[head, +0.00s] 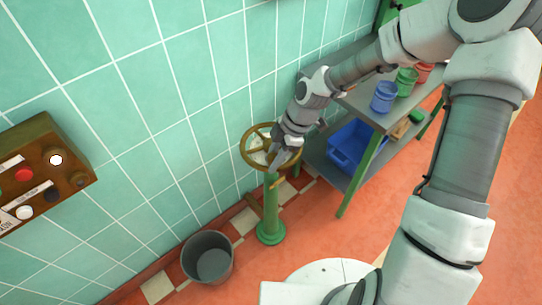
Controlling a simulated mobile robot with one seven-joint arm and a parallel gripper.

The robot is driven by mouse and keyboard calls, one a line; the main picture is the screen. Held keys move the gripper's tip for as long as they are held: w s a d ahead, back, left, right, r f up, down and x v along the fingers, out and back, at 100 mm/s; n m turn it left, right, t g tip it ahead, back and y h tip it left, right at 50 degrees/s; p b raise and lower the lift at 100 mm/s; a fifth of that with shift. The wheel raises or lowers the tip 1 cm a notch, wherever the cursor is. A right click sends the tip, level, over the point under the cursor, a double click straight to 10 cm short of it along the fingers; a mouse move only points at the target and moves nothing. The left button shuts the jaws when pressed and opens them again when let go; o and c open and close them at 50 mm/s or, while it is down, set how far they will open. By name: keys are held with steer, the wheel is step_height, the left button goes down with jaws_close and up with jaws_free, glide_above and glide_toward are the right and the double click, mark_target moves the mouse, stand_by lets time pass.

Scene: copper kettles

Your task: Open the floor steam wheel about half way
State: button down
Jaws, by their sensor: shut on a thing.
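The floor steam wheel (245,153) is a brass-coloured ring with spokes. It sits on top of a green post (271,205) with a round green foot on the floor, close to the tiled wall. My gripper (279,163) reaches down from the upper right and is shut on the near right part of the wheel. My gripper and wrist cover the wheel's right side, and the exact contact of the fingers on the rim is small and partly hidden.
A grey bucket (207,258) stands on the floor left of the post. A shelf unit (345,180) at the right holds a blue crate (352,150) below and blue, green and red pots on top. A control box (40,172) hangs at the left. Orange floor lies open in front.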

steer(key=shift+s+d+f, duration=0.1)
steer(key=shift+s, duration=0.05)
steer(key=c, duration=0.6)
jaws_free()
steer(key=shift+r, duration=0.2)
steer(key=p+v, duration=0.5)
steer(key=v, duration=1.2)
steer(key=shift+r, duration=0.1)
steer(key=shift+r, duration=0.1)
